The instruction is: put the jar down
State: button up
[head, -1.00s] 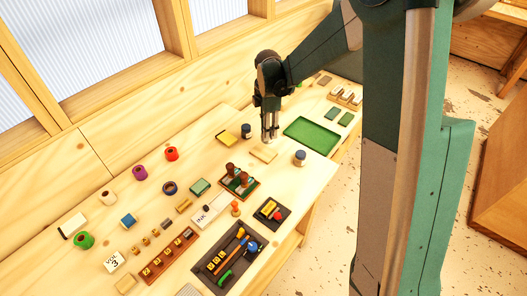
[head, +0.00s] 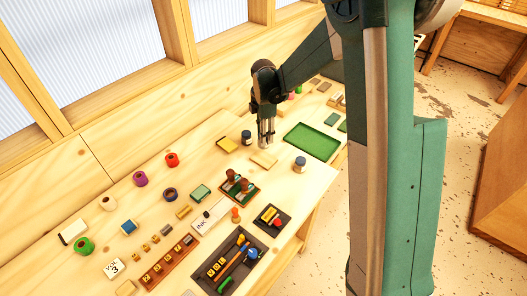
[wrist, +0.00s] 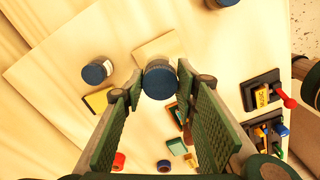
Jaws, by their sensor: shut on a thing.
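My gripper (head: 266,141) is over the back part of the wooden table (head: 215,160), pointing down. In the wrist view my gripper (wrist: 160,88) is shut on a jar (wrist: 159,80) with a dark blue lid, between the fingertips. The held jar is hard to make out in the head view, and I cannot tell whether its base touches the table. A second dark-lidded jar (head: 246,138) stands just left of my gripper, also in the wrist view (wrist: 96,72). A third jar (head: 299,165) stands to the right, nearer the front edge.
A tan block (head: 263,159) lies close in front of my gripper. A yellow pad (head: 227,145) is to the left, and a green tray (head: 312,141) to the right. A stamp rack (head: 239,187) stands nearer the camera. Bare wood lies between these things.

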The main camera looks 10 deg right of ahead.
jog(key=shift+f, duration=2.2)
jog(key=shift+f, duration=0.15)
jog(key=shift+f, duration=1.75)
jog(key=o, duration=1.1)
jog(key=shift+f, duration=0.1)
jog(key=shift+r, duration=6.15)
